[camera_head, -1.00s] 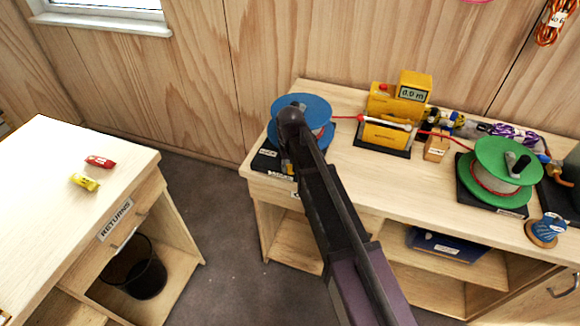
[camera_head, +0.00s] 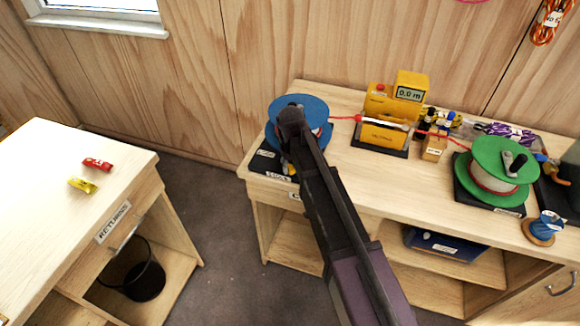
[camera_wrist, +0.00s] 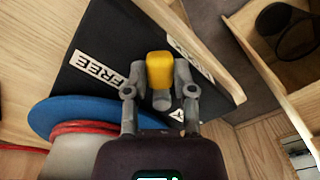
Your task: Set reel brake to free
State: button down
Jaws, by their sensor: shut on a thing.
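The blue reel (camera_head: 308,104) with red cord stands on a black base (camera_head: 262,163) at the left end of the bench. In the wrist view, the reel's blue flange (camera_wrist: 85,112) is at the lower left. The brake's yellow knob (camera_wrist: 160,68) stands on the black base. My gripper (camera_wrist: 159,84) is shut on this knob, one finger on each side. A FREE label (camera_wrist: 96,66) lies on the base left of the knob. Another label (camera_wrist: 190,57) to the right is partly hidden by the gripper, and I cannot read it fully. In the head view my arm covers part of the reel.
A yellow meter (camera_head: 392,105) reading 0.0 m stands right of the reel, with red cord running through it. A green reel (camera_head: 496,170) is farther right. A RETURNS table (camera_head: 75,215) with red and yellow items stands left, with open floor between.

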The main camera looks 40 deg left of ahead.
jog(key=shift+c, duration=2.2)
grip_release()
jog(key=shift+s+m, duration=0.1)
jog(key=shift+m, duration=0.2)
jog(key=shift+s+a+m, duration=0.2)
jog(key=shift+s+m, duration=0.1)
jog(key=shift+m, duration=0.3)
notch_tip(320, 180, up, 14)
jog(key=p, duration=1.4)
jog(key=w+d+f+m+b, duration=0.1)
jog(key=w+d, duration=0.4)
jog(key=d, duration=0.8)
jog(key=w+d+f+m+b, duration=0.1)
jog(key=w+d+m, duration=0.2)
jog(key=d, duration=1)
jog(key=w, duration=0.3)
jog(key=shift+w+d+f+m, duration=0.15)
jog(key=shift+d+m, duration=0.2)
jog(key=shift+m, duration=0.05)
